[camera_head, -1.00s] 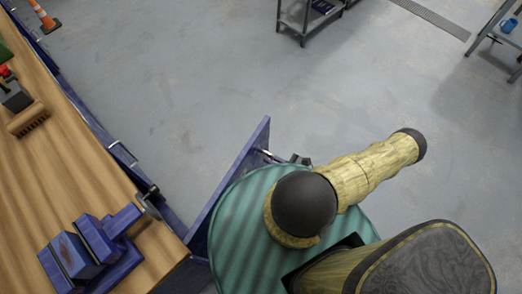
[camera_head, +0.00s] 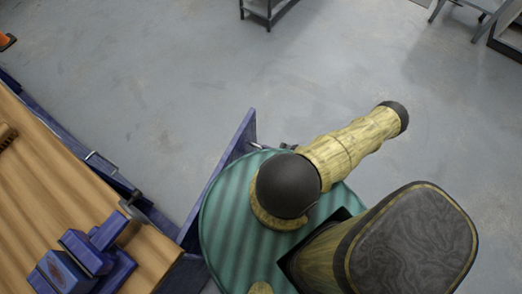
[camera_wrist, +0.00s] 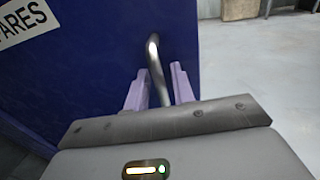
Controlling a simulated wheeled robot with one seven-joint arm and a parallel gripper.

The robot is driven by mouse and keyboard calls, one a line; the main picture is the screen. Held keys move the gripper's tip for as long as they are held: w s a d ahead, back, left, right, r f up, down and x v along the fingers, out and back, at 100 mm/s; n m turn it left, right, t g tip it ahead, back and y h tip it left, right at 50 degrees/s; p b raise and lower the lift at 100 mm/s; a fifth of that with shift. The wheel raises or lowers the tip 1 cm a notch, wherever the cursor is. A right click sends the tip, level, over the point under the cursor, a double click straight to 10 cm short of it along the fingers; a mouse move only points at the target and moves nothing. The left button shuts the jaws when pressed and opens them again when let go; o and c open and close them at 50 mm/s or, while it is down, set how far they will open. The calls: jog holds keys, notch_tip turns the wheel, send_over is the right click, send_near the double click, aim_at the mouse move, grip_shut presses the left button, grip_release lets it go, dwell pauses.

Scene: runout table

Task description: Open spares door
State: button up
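The spares door (camera_head: 222,172) is blue and stands swung out from the bench at a wide angle in the head view. In the wrist view the door (camera_wrist: 85,75) fills the left side, with a white label (camera_wrist: 25,20) of which "ARES" reads. A curved metal handle (camera_wrist: 154,62) stands out from its face. My gripper (camera_wrist: 160,85) has its two pale purple fingers on either side of the handle bar, closed about it. In the head view the handle (camera_head: 256,146) shows at the door's outer part, while my arm mostly hides the gripper.
The wooden bench top (camera_head: 55,185) lies left, with a blue vise (camera_head: 85,258) near its corner. Another bench handle (camera_head: 100,160) sticks out from the bench front. A grey cart (camera_head: 268,10) stands at the far top. The floor (camera_head: 185,80) beyond the door is clear.

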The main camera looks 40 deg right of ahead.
jog(key=shift+s, duration=0.1)
jog(key=b+v, duration=0.3)
jog(key=v, duration=1.4)
jog(key=shift+b, duration=0.3)
jog(key=shift+d+f, duration=0.1)
